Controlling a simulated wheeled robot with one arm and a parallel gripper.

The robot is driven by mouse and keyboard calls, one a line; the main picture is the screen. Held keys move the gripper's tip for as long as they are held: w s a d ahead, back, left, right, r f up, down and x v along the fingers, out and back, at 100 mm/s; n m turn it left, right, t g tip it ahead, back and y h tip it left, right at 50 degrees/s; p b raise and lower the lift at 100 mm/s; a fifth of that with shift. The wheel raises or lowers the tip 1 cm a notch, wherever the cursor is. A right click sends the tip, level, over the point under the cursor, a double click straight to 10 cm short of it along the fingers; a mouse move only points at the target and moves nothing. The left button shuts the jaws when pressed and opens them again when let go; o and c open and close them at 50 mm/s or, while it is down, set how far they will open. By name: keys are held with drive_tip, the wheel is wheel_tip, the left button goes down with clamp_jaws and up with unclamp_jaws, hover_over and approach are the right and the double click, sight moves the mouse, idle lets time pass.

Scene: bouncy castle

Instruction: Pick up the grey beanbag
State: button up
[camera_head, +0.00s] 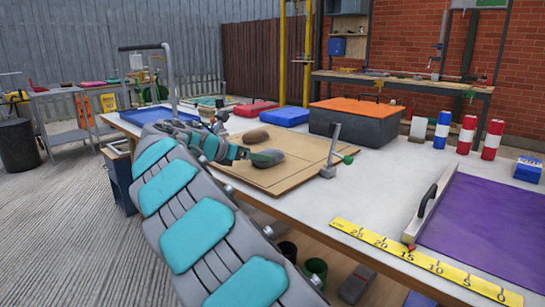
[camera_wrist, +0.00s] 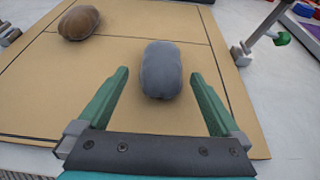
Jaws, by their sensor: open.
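The grey beanbag (camera_wrist: 161,70) is a rounded dark grey pillow shape lying on a tan board (camera_wrist: 60,108) in the wrist view. My gripper (camera_wrist: 160,82) is open, with its two green fingers to the left and right of the lower part of the beanbag in the picture, and nothing is held. Whether the fingers are level with it or above it, I cannot tell. In the head view my gripper (camera_head: 262,156) is over the board (camera_head: 300,150), and the grey beanbag is hard to make out beside it. A brown beanbag (camera_wrist: 79,22) lies on the board to the upper left; it also shows in the head view (camera_head: 256,136).
A metal clamp with a green knob (camera_head: 347,159) stands at the board's right edge. A grey box with an orange lid (camera_head: 355,107) is behind the board. A purple sheet (camera_head: 490,225) and a yellow ruler (camera_head: 425,262) lie at the right. The white tabletop between is clear.

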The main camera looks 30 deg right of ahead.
drive_tip(key=x, duration=0.6)
drive_tip(key=shift+d+f, duration=0.15)
drive_tip(key=shift+d, duration=0.1)
drive_tip(key=shift+c, duration=0.4)
clamp_jaws()
